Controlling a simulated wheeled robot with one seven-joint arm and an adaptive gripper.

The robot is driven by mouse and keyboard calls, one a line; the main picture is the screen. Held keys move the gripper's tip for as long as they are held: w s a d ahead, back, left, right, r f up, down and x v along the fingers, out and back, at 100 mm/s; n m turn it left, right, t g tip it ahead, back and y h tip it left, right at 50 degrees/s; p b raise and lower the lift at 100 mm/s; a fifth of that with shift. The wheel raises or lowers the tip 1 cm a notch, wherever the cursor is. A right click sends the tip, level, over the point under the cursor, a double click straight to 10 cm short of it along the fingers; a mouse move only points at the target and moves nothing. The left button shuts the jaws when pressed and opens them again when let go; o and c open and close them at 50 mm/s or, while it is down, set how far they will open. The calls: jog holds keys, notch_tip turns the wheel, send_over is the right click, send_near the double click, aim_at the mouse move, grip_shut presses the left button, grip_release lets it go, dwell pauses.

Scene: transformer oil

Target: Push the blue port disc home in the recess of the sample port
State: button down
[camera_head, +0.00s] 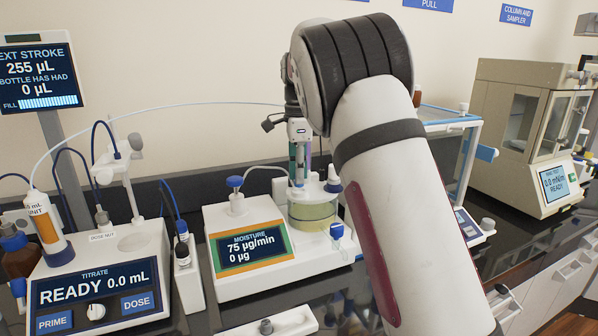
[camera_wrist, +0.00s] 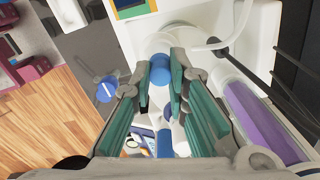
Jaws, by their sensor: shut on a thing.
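My gripper (camera_wrist: 160,85) has its teal-padded fingers closed about a round blue piece, which I take to be the blue port disc (camera_wrist: 160,68). In the head view my gripper (camera_head: 300,170) is low over the glass cell (camera_head: 312,214) on the moisture meter, partly hidden by my arm. The disc is over the white top of the cell in the wrist view. I cannot tell whether it touches the sample port; the recess is hidden behind the disc and fingers.
The moisture meter (camera_head: 252,252) shows 75 µg/min. A blue-handled tap (camera_wrist: 106,90) juts from the cell's side, and a purple-filled column (camera_wrist: 258,118) stands close at right. The titrate unit (camera_head: 100,285) is at left; a white tube arches above. A beige cabinet (camera_head: 505,130) stands at right.

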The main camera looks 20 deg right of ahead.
jog(key=shift+f, duration=0.95)
dwell(0.3)
jog(key=c, duration=1.5)
grip_release()
jog(key=shift+r, duration=0.1)
notch_tip(320, 180, up, 12)
jog(key=shift+f, duration=0.1)
